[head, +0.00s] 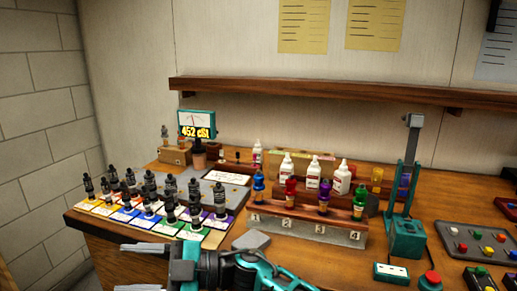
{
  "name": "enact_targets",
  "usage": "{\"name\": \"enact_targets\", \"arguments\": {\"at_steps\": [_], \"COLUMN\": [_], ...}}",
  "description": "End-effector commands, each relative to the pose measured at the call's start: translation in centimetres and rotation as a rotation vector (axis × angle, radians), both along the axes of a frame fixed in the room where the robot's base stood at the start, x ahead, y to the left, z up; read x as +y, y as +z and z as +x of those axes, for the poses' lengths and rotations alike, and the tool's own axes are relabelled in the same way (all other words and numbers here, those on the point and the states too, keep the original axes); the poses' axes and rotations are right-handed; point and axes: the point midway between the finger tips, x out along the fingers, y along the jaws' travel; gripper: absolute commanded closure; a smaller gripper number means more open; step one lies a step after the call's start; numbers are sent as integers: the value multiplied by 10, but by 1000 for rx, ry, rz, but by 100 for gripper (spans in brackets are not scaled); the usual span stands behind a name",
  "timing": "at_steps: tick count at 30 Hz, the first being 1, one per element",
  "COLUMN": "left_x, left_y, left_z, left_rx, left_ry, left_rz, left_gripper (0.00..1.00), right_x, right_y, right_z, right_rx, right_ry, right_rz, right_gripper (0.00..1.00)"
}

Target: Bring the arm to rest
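One gripper of mine (128,267) shows at the bottom left of the head view. Its arm (262,272) comes in from the bottom, to the right of the gripper, so I take it as my right. Its two grey fingers point left and stand well apart, with nothing visible between them. It is in front of the wooden workbench's front edge, below the colored cards. The lower finger is partly cut by the frame's bottom edge. My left gripper is not in view.
Black shock-like parts (171,193) stand on colored cards (139,220). A numbered rack (308,230) holds colored bottles, with white bottles (342,178) behind. A teal press-like device (407,232), a red button (430,281) and a dark tray (470,241) are right. A shelf (330,92) hangs above.

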Motion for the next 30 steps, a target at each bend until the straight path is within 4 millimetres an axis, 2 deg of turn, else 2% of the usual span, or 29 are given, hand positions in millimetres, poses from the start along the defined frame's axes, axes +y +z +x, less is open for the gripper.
{"name": "enact_targets", "arguments": {"at_steps": [5,8,12,15,17,20,24,27,30], "left_x": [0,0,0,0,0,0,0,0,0], "left_y": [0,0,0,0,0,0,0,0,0], "left_z": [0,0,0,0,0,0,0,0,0], "left_rx": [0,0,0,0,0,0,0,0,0], "left_ry": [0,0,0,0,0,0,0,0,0], "left_rz": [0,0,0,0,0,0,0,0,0], "left_gripper": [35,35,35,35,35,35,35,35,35], "right_x": [-35,-68,-124,-170,-198,-247,-309,-343,-365], "right_y": [-13,-32,-75,-114,-139,-181,-232,-257,-271], "right_z": [19,32,41,37,29,6,-41,-76,-103], "right_rx": [215,335,509,633,706,826,979,1062,1121], "right_ry": [-298,-484,-747,-929,-1033,-1196,-1383,-1472,-1526], "right_rz": [211,277,307,286,257,186,50,-47,-122], "right_gripper": [43,43,43,43,43,43,43,43,43]}}
